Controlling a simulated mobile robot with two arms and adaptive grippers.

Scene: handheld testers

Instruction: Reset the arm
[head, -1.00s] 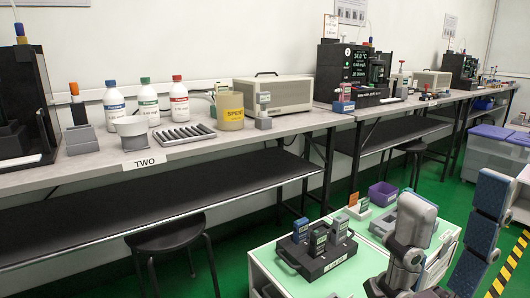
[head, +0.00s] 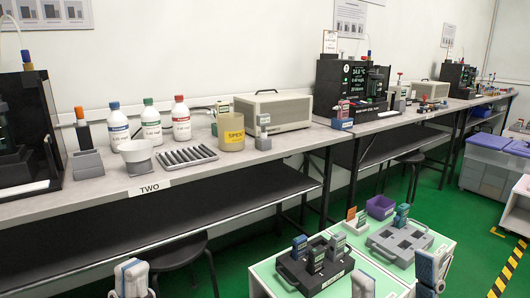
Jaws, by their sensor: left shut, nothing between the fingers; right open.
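My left gripper (head: 131,268) shows at the bottom edge, left of centre, with its fingertips together and nothing between them. It is in front of the lower shelf and a dark stool. My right gripper (head: 397,272) is at the bottom right, its two grey-white fingers spread apart with nothing held between them. It is in front of the green-topped cart. The rest of both arms is below the frame.
On the cart (head: 376,262) are a black carrier (head: 328,276) with handheld testers, a grey tray (head: 386,239) with testers and a purple bin (head: 380,206). Bench TWO (head: 100,187) holds bottles, a bowl and a yellow-labelled beaker. Green floor lies right of the cart.

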